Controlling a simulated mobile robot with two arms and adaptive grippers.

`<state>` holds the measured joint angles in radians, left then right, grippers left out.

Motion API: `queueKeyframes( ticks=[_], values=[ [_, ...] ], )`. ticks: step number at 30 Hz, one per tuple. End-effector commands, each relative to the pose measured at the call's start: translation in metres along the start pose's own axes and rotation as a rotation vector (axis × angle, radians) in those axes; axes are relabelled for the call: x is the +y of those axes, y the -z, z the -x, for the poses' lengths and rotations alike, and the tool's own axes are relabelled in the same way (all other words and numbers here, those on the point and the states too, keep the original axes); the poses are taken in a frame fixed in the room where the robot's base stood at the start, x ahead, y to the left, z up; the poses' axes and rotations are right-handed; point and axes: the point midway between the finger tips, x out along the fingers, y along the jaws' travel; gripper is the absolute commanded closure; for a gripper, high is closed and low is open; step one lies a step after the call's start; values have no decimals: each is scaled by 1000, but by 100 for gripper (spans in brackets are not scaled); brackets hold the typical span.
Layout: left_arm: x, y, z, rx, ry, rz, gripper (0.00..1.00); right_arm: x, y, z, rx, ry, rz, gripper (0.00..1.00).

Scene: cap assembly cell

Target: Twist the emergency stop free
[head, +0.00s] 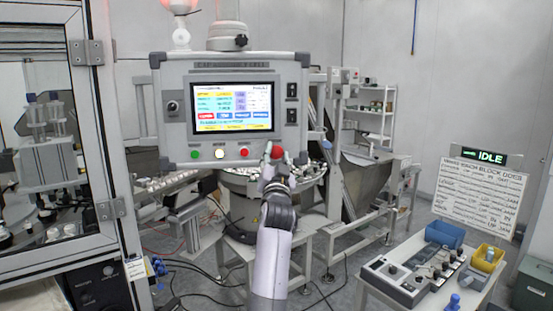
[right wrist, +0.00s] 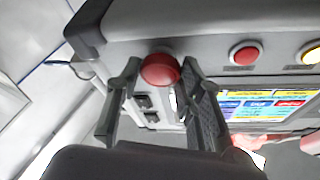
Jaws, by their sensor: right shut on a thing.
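The emergency stop (head: 277,152) is a red mushroom button at the lower right of the grey control panel (head: 300,105). My right gripper (head: 275,160) reaches up to it from below, with its fingers at the button. In the right wrist view the red emergency stop (right wrist: 160,69) sits between the two fingertips of the right gripper (right wrist: 159,76), which is shut on it. The fingers cover the button's sides, and its collar is hidden. My left gripper is not in view.
Green, white and red buttons (head: 244,152) sit left of the emergency stop, below the lit screen (head: 233,108). A round feeder bowl (head: 240,182) stands close below the panel. A table with a control box (head: 412,275) and bins is at the right. A framed enclosure (head: 105,130) is at left.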

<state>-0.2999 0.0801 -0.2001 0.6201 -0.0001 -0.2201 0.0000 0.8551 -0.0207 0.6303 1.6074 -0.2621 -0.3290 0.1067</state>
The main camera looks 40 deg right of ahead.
Motion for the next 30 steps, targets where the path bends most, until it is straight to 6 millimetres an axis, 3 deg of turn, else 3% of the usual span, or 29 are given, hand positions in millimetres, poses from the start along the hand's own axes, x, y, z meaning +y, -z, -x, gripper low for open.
queueKeyframes(
  ticks=[15,30],
  values=[
    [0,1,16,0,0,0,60,-5,3,-1,-2,-147,-360,93],
    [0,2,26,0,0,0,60,-4,3,-1,3,-195,-478,93]
  ],
)
